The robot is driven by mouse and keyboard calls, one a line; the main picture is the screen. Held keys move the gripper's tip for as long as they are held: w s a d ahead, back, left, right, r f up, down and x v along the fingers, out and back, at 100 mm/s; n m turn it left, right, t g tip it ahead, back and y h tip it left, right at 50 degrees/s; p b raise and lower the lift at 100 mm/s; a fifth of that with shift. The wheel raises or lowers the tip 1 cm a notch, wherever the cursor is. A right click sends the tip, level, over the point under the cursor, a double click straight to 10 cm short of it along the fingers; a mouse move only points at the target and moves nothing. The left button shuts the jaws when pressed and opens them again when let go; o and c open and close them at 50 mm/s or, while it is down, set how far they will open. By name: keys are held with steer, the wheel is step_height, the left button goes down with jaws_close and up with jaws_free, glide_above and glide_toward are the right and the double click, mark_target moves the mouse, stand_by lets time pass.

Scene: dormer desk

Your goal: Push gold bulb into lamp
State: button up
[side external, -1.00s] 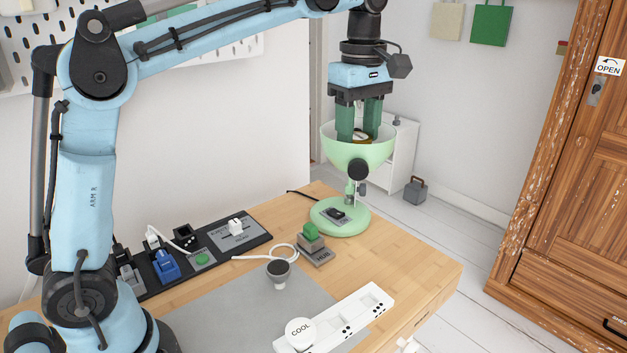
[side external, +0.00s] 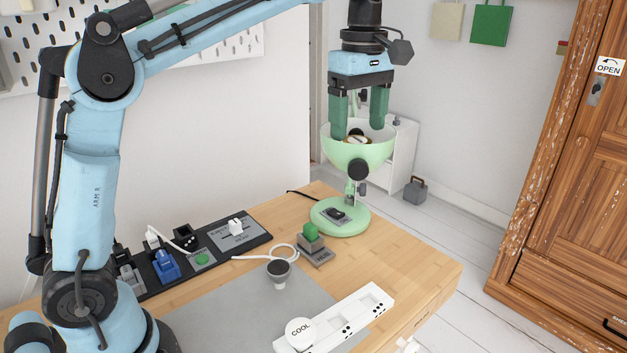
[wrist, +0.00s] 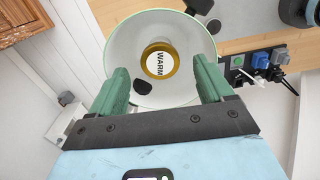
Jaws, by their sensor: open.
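The green lamp (side external: 345,154) stands on the desk with its bowl-shaped shade facing up. The gold bulb (wrist: 160,62), with a white face marked "WARM", sits in the middle of the shade in the wrist view. How deep it is seated cannot be told. My gripper (side external: 359,130) is open and empty above the shade, fingers pointing down. Its green fingertips are apart on either side of the bulb, near the shade's rim, and do not touch the bulb.
A bulb marked "COOL" (side external: 299,332) sits at the white rack (side external: 345,318). A green-topped block (side external: 312,240) and a dark strip with plugs (side external: 190,255) are nearby.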

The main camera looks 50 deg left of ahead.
mark_target(358, 140)
steer(key=shift+r, duration=2.6)
steer(key=shift+c, duration=0.5)
steer(key=shift+r, duration=0.1)
steer(key=shift+c, duration=1.1)
steer(key=shift+r+m, duration=0.15)
steer(key=shift+m, duration=0.35)
steer(key=shift+c, duration=1.1)
steer(key=m, duration=0.1)
steer(key=r+m+y, duration=0.1)
steer(key=m+t, duration=0.1)
steer(key=m, duration=0.1)
steer(key=shift+d+r+y, duration=0.1)
steer(key=shift+r+y, duration=0.2)
jaws_close()
steer(key=shift+f, duration=3.3)
